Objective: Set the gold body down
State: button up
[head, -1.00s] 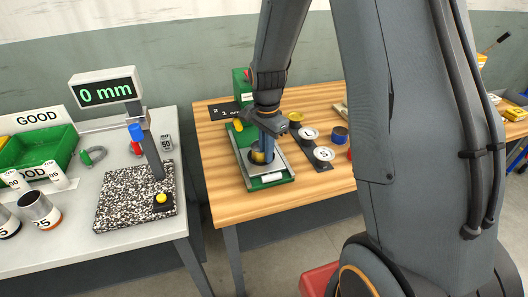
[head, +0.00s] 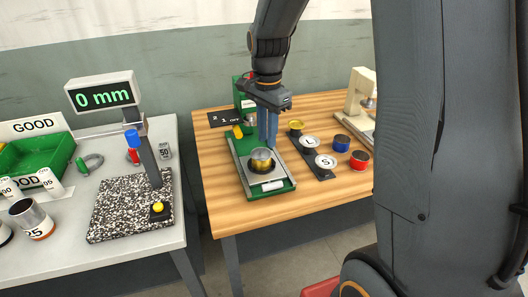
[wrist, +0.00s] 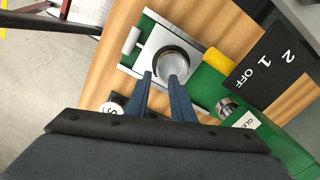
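The gold body (head: 262,160), a short open-topped can, stands upright on the dark round seat of the grey plate on a green fixture (head: 283,189). In the wrist view the gold body (wrist: 171,62) shows from above, with its hollow inside visible. My gripper (head: 268,143) is above and just behind it in the head view, fingers pointing down. In the wrist view my gripper (wrist: 161,76) has its two fingers apart with nothing held between them. The fingertips look clear of the can, though the exact gap is hard to judge.
A black strip with white discs (head: 326,161), a blue can (head: 341,143) and a red can (head: 359,159) stand right of the fixture. A black switch plate (head: 226,118) lies behind it. The left table holds a gauge on a speckled slab (head: 112,213). Bare wood lies in front.

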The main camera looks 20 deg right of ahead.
jog(key=s+f+n, duration=0.2)
jog(key=s+n, duration=0.4)
jog(key=s, duration=0.2)
jog(key=s+a+f+n+t, duration=0.1)
jog(key=s+f+n, duration=0.1)
jog(key=s+n, duration=0.5)
jog(key=shift+s+a+n, duration=0.15)
jog(key=shift+s+n, duration=0.15)
jog(key=shift+s, duration=0.45)
